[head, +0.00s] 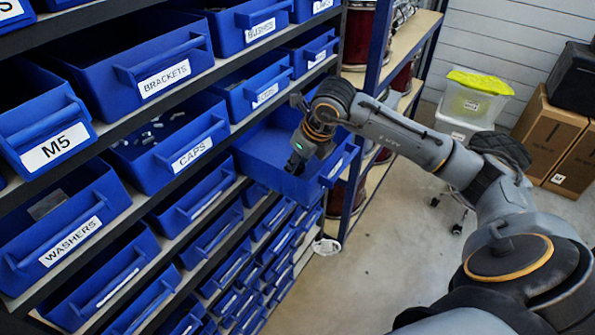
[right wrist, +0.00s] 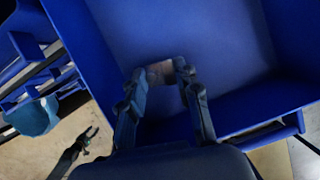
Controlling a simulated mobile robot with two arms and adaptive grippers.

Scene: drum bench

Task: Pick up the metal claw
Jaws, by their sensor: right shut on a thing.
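My right gripper (head: 292,166) is inside a pulled-out blue bin (head: 262,160) on the shelf, pointing down. In the right wrist view my right gripper (right wrist: 161,74) is shut on a small brownish-grey metal piece (right wrist: 160,71), which I take to be the metal claw. The piece shows between the fingertips against the blue bin; most of its shape is hidden by the fingers. I cannot tell whether it touches the bin floor.
Blue bins labelled BRACKETS (head: 166,77), CAPS (head: 192,154), M5 (head: 52,147) and WASHERS (head: 70,241) fill the rack on the left. A second shelf post (head: 373,60) stands just behind the arm.

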